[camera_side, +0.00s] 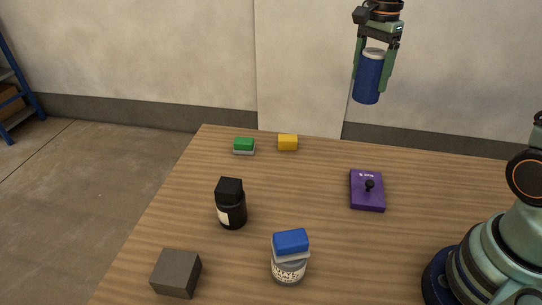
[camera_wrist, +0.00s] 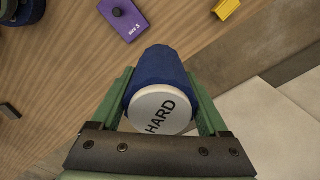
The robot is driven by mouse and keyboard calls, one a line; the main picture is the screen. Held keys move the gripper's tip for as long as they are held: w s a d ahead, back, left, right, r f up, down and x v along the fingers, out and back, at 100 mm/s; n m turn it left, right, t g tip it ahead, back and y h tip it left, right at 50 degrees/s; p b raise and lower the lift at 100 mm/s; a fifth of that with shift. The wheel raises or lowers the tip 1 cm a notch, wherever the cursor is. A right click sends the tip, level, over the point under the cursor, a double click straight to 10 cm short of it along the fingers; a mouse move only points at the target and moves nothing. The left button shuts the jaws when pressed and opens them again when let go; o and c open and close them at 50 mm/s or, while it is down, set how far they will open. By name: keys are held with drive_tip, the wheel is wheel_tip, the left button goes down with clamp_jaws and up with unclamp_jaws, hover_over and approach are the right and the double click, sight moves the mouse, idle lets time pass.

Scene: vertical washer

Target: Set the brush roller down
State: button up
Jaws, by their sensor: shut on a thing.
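The brush roller (camera_side: 368,80) is a dark blue cylinder with a pale end cap. My gripper (camera_side: 373,75) is shut on it and holds it upright, high above the far part of the table in the side view. In the wrist view the roller (camera_wrist: 158,72) sits between the two green fingers of my gripper (camera_wrist: 162,98). Its white cap faces the camera and reads "HARD". The roller's lower end is clear of the table in the side view.
A purple block (camera_side: 367,192) with a black knob lies on the wooden table (camera_side: 310,190). Green (camera_side: 244,145) and yellow (camera_side: 288,142) blocks lie near the far edge. A black bottle (camera_side: 231,204), a blue-capped jar (camera_side: 290,257) and a grey block (camera_side: 176,273) stand nearer.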

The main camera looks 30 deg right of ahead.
drive_tip(key=w+a+n, duration=0.3)
drive_tip(key=a+n, duration=0.1)
drive_tip(key=a, duration=1.1)
drive_tip(key=shift+s+d+f, duration=0.1)
drive_tip(key=shift+f, duration=4.9)
drive_tip(key=shift+s+d+f, duration=0.1)
drive_tip(key=shift+f, duration=4.9)
drive_tip(key=shift+f, duration=0.1)
drive_tip(key=o, duration=1.4)
drive_tip(key=shift+o, duration=0.2)
